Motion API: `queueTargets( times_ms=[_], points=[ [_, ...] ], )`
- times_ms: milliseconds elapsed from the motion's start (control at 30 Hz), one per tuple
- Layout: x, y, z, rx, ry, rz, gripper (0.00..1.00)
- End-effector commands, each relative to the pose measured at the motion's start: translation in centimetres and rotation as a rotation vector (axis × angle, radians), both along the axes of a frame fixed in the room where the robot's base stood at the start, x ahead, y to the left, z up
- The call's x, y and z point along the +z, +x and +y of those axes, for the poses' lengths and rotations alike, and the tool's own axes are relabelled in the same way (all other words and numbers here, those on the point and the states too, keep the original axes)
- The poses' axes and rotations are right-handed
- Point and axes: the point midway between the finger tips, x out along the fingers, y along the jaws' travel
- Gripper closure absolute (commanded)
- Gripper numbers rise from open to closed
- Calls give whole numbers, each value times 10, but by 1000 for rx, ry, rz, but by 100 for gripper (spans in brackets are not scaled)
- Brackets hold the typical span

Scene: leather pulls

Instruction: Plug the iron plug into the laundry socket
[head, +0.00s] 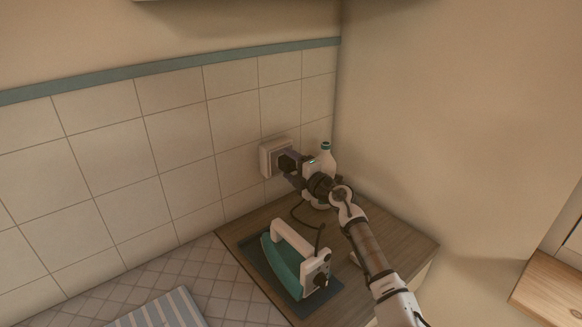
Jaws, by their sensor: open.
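The laundry socket (268,160) is a pale box on the tiled wall, near the corner. The dark iron plug (287,163) sits at the socket's front face, against it as far as this view shows; how deep it is seated I cannot tell. My gripper (294,168) is open with its fingers right at the plug, reaching from the right. The fingertips are small and dark here, so any contact with the plug is unclear. The iron (284,262), teal and white, stands on a dark teal mat (257,262) on the wooden counter. Its dark cord (296,215) loops up behind it towards the plug.
A white bottle with a green cap (326,147) stands in the corner behind my arm. The wooden counter (398,238) is bare at the right. A striped cloth (165,310) lies at lower left. A wooden surface (545,287) is at far right.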

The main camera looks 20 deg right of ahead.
Motion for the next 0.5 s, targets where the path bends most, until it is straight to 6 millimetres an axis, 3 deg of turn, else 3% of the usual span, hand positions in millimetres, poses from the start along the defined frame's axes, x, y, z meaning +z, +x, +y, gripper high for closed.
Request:
queueTargets(
  times_ms=[267,500],
  points=[
    [-1,-8,-3,-1,0,-1,35],
    [-3,-48,-19,-4,-2,-2,35]
  ],
)
